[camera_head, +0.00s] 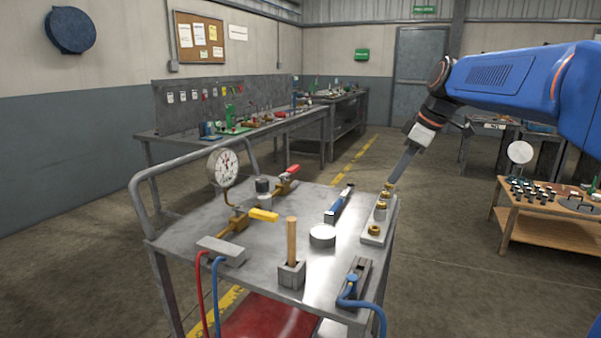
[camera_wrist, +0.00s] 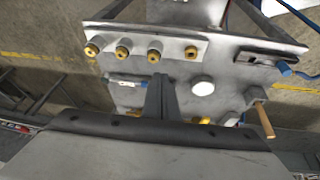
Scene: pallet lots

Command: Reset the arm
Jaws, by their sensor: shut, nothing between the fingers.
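My blue arm reaches in from the right in the head view. My gripper (camera_head: 393,180) points down and to the left, with its tips over the cart's right side, close to the brass fittings (camera_head: 382,206) on a grey strip. In the head view the tips overlap the rearmost fitting; whether they touch it I cannot tell. In the wrist view my gripper (camera_wrist: 160,78) is shut with nothing between its fingers. The row of brass fittings (camera_wrist: 154,55) there lies beyond the tips, apart from them in the picture.
A low wooden table (camera_head: 548,237) stands at right. Open floor lies between.

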